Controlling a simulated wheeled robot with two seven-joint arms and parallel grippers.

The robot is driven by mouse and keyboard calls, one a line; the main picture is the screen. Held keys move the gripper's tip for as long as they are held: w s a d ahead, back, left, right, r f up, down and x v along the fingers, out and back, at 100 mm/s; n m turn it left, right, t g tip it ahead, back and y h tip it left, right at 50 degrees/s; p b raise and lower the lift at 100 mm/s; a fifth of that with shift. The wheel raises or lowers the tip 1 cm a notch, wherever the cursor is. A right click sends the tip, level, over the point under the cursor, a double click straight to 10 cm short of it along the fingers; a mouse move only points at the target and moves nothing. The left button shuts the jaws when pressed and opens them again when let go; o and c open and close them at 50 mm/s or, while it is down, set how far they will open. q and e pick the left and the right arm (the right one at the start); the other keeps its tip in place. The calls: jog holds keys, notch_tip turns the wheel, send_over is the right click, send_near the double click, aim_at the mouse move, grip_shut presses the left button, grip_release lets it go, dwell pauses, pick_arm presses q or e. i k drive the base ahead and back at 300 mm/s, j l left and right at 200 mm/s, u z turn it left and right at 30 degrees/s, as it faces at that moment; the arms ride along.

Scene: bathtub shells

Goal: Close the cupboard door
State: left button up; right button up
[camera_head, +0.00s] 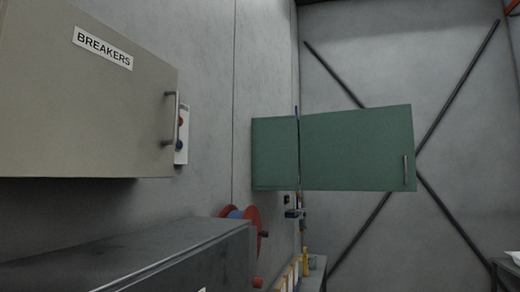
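A green cupboard (275,154) hangs on the grey wall at mid-picture. Its green door (355,148) stands open, swung well out to the right from the wall. A slim upright handle (405,170) sits near the door's far right edge, on the face turned to me. A dark upright gap shows between the cupboard's side and the door. The inside of the cupboard is hidden. Neither of my grippers is in view.
A beige breakers box (80,110) with a handle is close at left, its front appearing shut. Below it is a dark metal surface (130,255). Red reels (250,230) and small items line the wall. The floor is not clearly seen.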

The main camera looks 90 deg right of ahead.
aim_at(372, 150)
jog(key=z, duration=3.4)
jog(key=i+l, duration=0.2)
jog(key=i, duration=0.25)
jog(key=i+l, duration=0.25)
jog(key=i, duration=0.15)
jog(key=i+l, duration=0.2)
jog(key=i, duration=0.25)
